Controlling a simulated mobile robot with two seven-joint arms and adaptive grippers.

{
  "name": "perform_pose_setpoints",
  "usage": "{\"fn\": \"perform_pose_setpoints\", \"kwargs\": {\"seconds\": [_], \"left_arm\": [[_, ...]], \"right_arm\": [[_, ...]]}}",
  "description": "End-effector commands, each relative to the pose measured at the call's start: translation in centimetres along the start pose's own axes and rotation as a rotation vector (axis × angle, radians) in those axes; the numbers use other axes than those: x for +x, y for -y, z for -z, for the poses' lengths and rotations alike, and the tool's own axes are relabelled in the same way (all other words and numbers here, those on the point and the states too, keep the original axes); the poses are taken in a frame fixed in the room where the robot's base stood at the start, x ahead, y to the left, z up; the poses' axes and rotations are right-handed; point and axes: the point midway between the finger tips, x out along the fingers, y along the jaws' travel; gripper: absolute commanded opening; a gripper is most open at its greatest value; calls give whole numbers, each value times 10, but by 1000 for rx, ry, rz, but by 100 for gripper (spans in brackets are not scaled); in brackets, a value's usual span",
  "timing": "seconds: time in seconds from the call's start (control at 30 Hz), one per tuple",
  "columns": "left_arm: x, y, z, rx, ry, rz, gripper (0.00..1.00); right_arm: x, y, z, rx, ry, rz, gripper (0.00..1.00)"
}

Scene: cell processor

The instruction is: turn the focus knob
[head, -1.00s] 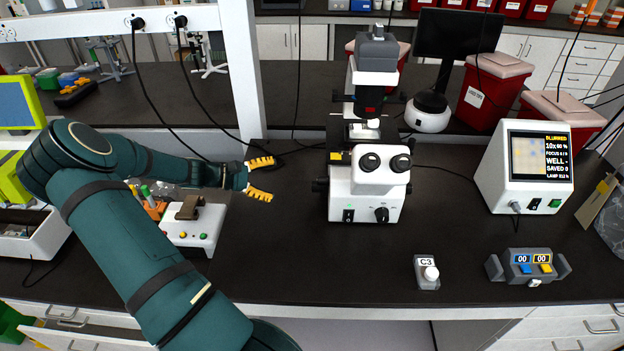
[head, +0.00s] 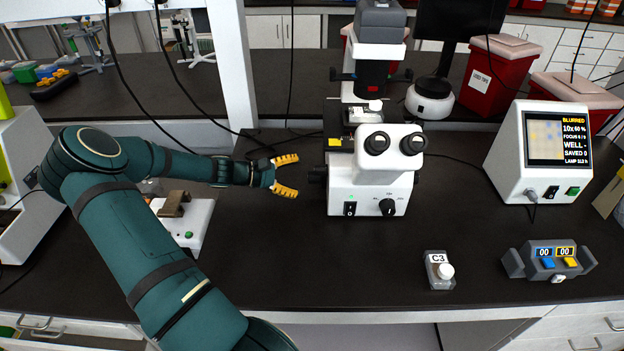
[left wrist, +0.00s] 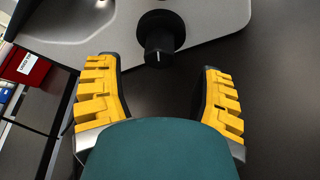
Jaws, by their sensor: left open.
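The white and grey microscope (head: 368,190) stands upright on the dark bench. Its black focus knob (head: 317,175) sticks out from its left side. In the left wrist view the black knob (left wrist: 158,40) has a white mark and lies just ahead of the fingertips, roughly between them. My left gripper (head: 287,175) is open and empty, with yellow fingers pointing right at the knob, a small gap short of it. The left wrist view shows both yellow fingers (left wrist: 161,72) spread wide. The monitor (head: 535,150) reads "BLURRED". My right gripper is not in view.
A grey C3 block (head: 438,272) with a white cap and a two-button counter (head: 548,262) sit at the front right. A white device (head: 185,225) is behind my left arm. A white post (head: 232,70) stands behind the gripper. Bench in front of the microscope is clear.

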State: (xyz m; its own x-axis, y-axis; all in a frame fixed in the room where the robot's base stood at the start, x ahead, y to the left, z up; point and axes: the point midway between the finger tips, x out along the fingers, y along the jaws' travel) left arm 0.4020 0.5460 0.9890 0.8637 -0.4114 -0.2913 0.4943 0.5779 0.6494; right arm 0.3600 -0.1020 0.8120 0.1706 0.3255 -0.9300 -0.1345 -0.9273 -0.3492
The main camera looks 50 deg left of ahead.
Motion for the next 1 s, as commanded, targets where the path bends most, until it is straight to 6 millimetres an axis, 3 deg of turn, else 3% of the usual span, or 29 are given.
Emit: {"fn": "perform_pose_setpoints", "kwargs": {"seconds": [0.1,0.3,0.73,0.93,1.0], "left_arm": [[22,1,0,0,3,0,68],[46,0,0,0,2,0,68],[53,0,0,0,0,0,70],[53,0,0,0,0,0,1],[53,0,0,0,-1,0,0]], "right_arm": [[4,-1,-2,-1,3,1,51],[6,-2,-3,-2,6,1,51],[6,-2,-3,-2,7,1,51],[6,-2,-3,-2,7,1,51],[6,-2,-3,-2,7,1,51]]}}
